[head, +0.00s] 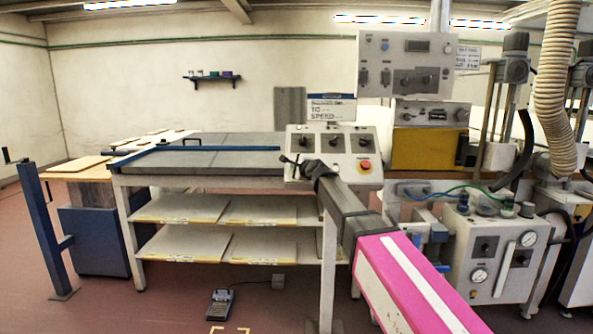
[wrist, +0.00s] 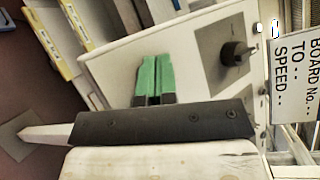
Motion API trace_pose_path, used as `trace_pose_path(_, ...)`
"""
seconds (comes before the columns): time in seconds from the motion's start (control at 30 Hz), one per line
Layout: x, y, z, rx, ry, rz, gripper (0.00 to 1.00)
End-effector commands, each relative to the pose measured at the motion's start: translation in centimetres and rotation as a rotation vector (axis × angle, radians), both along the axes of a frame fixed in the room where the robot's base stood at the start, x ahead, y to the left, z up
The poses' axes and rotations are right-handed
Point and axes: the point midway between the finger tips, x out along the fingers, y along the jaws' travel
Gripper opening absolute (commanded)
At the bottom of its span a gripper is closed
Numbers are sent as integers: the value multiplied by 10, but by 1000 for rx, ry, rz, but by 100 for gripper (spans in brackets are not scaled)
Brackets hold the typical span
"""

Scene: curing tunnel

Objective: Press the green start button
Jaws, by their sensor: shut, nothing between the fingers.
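The control panel (head: 340,143) is a light grey box with dark knobs on grey plates and a red stop button (head: 365,166) at its lower right. My gripper (head: 287,159) is in front of the panel's left end. In the wrist view, my gripper (wrist: 153,62) shows two green-tipped fingers, shut side by side with nothing between them, over the panel's pale face (wrist: 192,45). A black knob (wrist: 236,53) is to the right of the fingers. No green start button is visible; the fingers hide part of the panel. I cannot tell whether they touch it.
A sign (head: 331,107) stands above the panel. To the left is a grey-topped conveyor table (head: 230,158) with shelves of boards below. A blue post (head: 45,230) stands farther left. Machinery with gauges (head: 492,250) and a hose fills the right. A pedal (head: 220,303) lies on the floor.

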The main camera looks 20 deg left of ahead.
Motion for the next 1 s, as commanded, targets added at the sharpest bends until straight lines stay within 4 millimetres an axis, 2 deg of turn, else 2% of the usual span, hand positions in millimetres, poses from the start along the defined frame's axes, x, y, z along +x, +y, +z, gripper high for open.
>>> trace_pose_path(1.0, 5, 1, -5, 0, 0, 0, 0)
